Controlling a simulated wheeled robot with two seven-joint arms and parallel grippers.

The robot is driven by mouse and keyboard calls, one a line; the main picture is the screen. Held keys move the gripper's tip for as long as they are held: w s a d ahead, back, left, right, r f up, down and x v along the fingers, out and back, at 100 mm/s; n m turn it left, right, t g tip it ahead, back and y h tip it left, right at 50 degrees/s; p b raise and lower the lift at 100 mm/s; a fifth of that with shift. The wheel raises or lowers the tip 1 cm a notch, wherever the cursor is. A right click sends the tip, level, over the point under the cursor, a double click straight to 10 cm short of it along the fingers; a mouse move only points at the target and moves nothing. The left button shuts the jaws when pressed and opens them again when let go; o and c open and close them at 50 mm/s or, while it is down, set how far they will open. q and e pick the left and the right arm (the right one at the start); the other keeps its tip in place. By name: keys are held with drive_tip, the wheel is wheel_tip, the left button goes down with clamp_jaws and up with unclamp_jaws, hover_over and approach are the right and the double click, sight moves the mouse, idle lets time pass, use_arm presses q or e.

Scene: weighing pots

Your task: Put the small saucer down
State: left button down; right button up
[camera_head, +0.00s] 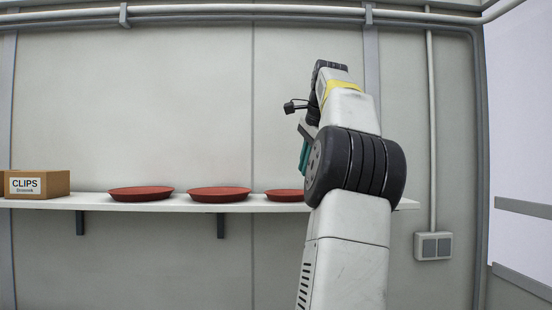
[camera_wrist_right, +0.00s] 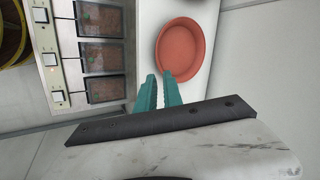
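A small red-brown saucer (camera_wrist_right: 181,48) shows in the right wrist view, flat over a white shelf. In the head view a saucer (camera_head: 284,195) at the right of the row is partly hidden by my right arm. My right gripper (camera_wrist_right: 160,76) has its teal fingers close together at the saucer's near rim, one finger on each side of it, and looks shut on the rim. Whether the saucer's underside touches the shelf is hard to tell. In the head view the fingers are mostly hidden behind the arm. My left gripper is not in view.
Two more red saucers, a middle one (camera_head: 219,194) and a left one (camera_head: 141,193), stand on the white shelf (camera_head: 90,203). A cardboard CLIPS box (camera_head: 37,184) is at its left. Dark square trays (camera_wrist_right: 102,60) lie beside the shelf in the wrist view.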

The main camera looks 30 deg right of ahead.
drive_tip(key=s+a+f+n, duration=0.1)
drive_tip(key=a+f+n, duration=0.3)
drive_tip(key=a, duration=0.7)
drive_tip(key=s+a+f+n, duration=0.25)
drive_tip(key=a+n, duration=0.35)
drive_tip(key=a, duration=0.4)
drive_tip(key=s+a+f+n+y, duration=0.1)
drive_tip(key=s+a+f+n, duration=0.4)
drive_tip(key=f, duration=0.6)
drive_tip(key=s+a+f+n+y, duration=0.2)
drive_tip(key=s+a+f+n, duration=0.3)
drive_tip(key=s+a+f, duration=0.3)
wheel_tip(320, 180, down, 3)
drive_tip(key=shift+s+f+n, duration=0.15)
drive_tip(key=shift+s+n, duration=0.2)
drive_tip(key=shift+n, duration=0.05)
